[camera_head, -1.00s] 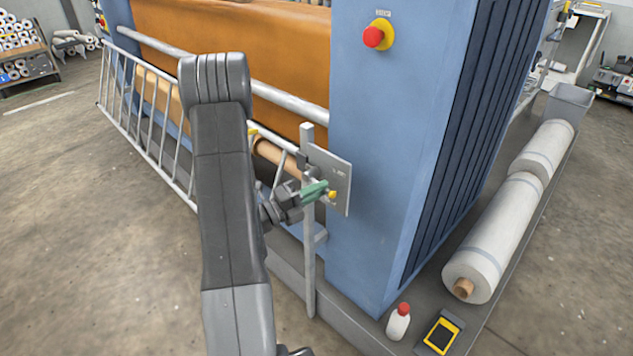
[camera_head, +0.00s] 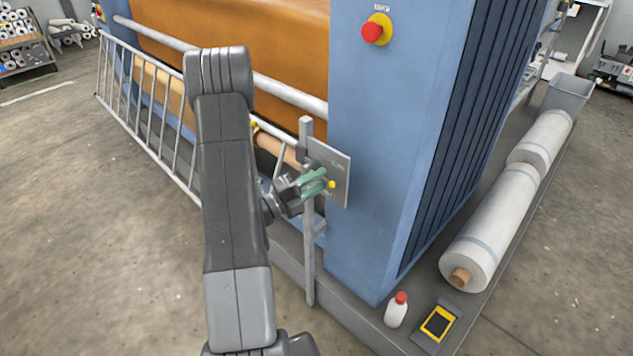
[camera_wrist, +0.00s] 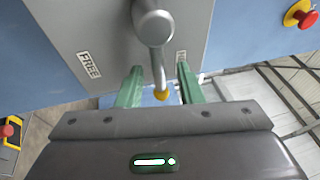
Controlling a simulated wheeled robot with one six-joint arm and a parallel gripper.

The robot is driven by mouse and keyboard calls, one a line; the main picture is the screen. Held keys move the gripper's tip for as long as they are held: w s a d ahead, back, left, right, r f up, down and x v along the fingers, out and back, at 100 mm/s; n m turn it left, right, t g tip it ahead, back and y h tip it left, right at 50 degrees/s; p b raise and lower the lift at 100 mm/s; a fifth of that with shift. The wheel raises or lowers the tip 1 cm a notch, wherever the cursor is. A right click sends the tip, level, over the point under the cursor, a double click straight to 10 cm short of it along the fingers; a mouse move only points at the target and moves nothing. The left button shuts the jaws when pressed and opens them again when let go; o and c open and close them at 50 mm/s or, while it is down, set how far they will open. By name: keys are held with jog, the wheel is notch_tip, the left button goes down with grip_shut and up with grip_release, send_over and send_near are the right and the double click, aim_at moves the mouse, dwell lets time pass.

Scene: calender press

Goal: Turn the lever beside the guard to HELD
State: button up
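The lever (camera_wrist: 156,62) has a round grey hub and a thin arm ending in a yellow knob (camera_wrist: 161,95). It is mounted on a grey plate (camera_wrist: 105,22), which also shows in the head view (camera_head: 341,163). In the wrist view a FREE label (camera_wrist: 89,65) is left of the lever; a smaller label (camera_wrist: 181,57) on the right is unreadable. My gripper (camera_wrist: 160,88) is open, its green fingers on either side of the lever's knob end, with visible gaps. In the head view my gripper (camera_head: 314,182) is at the plate. The barred guard (camera_head: 150,118) extends left.
A grey post (camera_head: 308,250) stands beside the plate. The blue machine housing (camera_head: 390,150) is right of it, with a red button (camera_head: 373,31) above. A white bottle (camera_head: 396,310) and yellow-black device (camera_head: 438,323) sit on the base ledge. Floor at left is clear.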

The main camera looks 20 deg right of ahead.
jog(key=v, duration=1.3)
jog(key=shift+a+f+b, duration=0.15)
jog(key=shift+a+b, duration=0.25)
jog(key=shift+d, duration=0.1)
jog(key=x, duration=1.3)
jog(key=shift+d+p, duration=0.3)
jog(key=shift+p, duration=0.1)
jog(key=shift+a, duration=0.15)
